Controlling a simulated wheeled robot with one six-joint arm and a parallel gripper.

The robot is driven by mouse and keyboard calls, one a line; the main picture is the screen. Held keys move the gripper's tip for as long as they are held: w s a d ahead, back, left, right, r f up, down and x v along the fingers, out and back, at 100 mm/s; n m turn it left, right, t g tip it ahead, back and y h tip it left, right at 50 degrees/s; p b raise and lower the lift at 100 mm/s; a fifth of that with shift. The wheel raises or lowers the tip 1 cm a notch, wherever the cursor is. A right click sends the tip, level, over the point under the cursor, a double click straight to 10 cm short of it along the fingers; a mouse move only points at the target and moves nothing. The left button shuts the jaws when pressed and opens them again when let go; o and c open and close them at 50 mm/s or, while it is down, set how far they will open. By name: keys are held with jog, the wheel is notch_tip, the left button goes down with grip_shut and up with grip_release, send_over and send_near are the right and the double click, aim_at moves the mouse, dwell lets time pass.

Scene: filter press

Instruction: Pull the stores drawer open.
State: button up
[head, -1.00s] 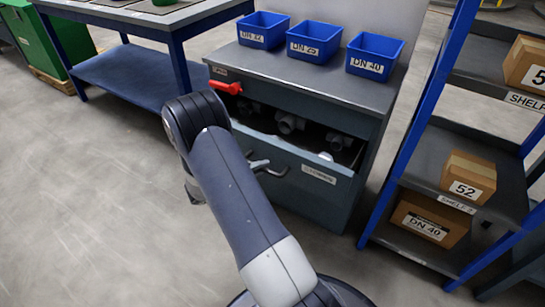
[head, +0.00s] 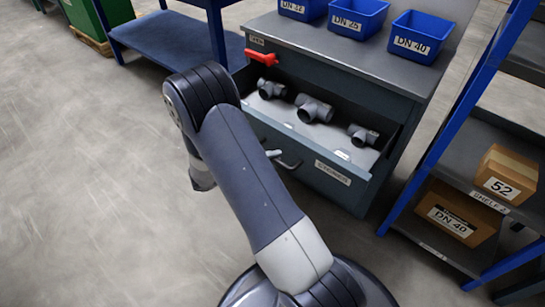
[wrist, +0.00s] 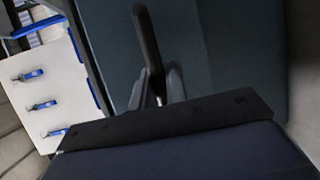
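The stores drawer (head: 300,165) is the lower front of a dark grey cabinet (head: 340,62). It stands well out, and grey pipe tees (head: 314,109) lie inside. A white label (head: 333,173) is on its front. The dark bar handle (wrist: 147,45) runs down the wrist view, and its end also shows in the head view (head: 289,163) beside my arm. My gripper (wrist: 158,88) has its grey fingers on either side of the bar, closed around it. In the head view my arm hides most of the gripper.
A red lever (head: 262,57) sticks out at the cabinet's upper left. Blue bins (head: 358,17) stand on top. A blue-framed shelf with boxes (head: 505,173) is close on the right, and a blue table (head: 170,40) is at the back left. The floor at left is clear.

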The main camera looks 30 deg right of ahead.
jog(key=o, duration=0.5)
jog(key=a+p, duration=0.1)
jog(key=a, duration=0.2)
jog(key=a+r, duration=0.1)
jog(key=a, duration=0.3)
jog(key=a+r+p, duration=0.1)
jog(key=a, duration=0.2)
jog(key=shift+a+p, duration=0.3)
jog(key=shift+d+f, duration=0.1)
jog(key=shift+d, duration=0.05)
jog(key=d+b, duration=0.1)
jog(key=d, duration=0.2)
jog(key=d+f+b, duration=0.1)
jog(key=d, duration=0.3)
jog(key=d+f, duration=0.1)
jog(key=d, duration=0.2)
jog(key=shift+d+b, duration=0.3)
jog(key=shift+b, duration=0.1)
jog(key=shift+w+d+r, duration=0.1)
jog(key=shift+w+d, duration=0.05)
jog(key=shift+d, duration=0.1)
